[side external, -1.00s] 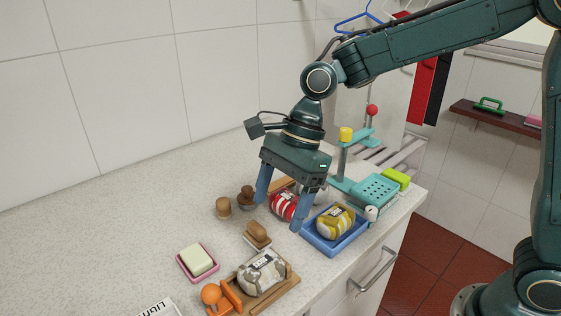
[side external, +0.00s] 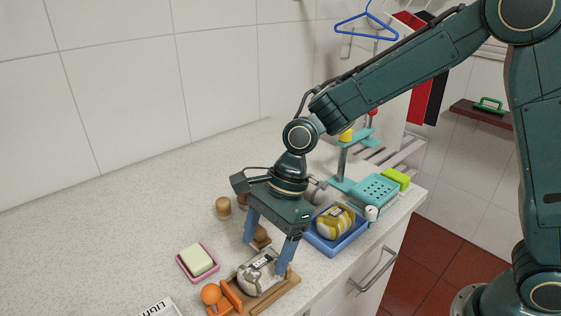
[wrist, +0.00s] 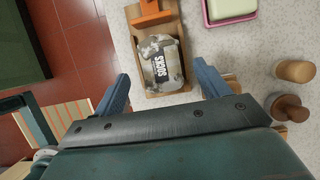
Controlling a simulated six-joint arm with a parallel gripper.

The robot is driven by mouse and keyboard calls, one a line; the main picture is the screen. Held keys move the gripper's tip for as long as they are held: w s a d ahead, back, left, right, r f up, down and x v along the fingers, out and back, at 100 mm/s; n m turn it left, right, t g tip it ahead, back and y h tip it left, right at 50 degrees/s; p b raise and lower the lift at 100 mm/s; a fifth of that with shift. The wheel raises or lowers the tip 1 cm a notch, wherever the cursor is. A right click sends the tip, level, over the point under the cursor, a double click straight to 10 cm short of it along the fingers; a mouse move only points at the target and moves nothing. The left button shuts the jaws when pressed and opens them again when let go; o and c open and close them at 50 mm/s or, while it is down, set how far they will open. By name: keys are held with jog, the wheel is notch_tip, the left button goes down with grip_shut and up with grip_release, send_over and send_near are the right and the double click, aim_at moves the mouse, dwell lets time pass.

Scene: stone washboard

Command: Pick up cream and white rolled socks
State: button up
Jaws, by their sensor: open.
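The cream and white rolled socks (side external: 256,279) are a bundle with a dark label, lying on a wooden tray (side external: 284,290) near the counter's front edge. In the wrist view the socks (wrist: 161,48) show patchy cream and grey-white, with "SOCKS" readable on the label. My gripper (side external: 264,257) is open and empty, pointing down close above the socks. In the wrist view its blue fingers (wrist: 161,76) stand to either side of the bundle's near end, with a gap on both sides. The right finger hides part of the socks in the side view.
An orange item (side external: 212,295) stands at the tray's left end. A pink dish with pale soap (side external: 198,260) is to the left. Small wooden pieces (side external: 262,236) stand behind the gripper. A blue tray (side external: 360,229) holding a yellow and white roll (side external: 336,222) is to the right.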

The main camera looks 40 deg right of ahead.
aim_at(261, 264)
jog(key=shift+x, duration=2.6)
jog(key=shift+d, duration=0.1)
jog(key=c, duration=1.2)
jog(key=shift+o, duration=0.2)
jog(key=shift+r, duration=5)
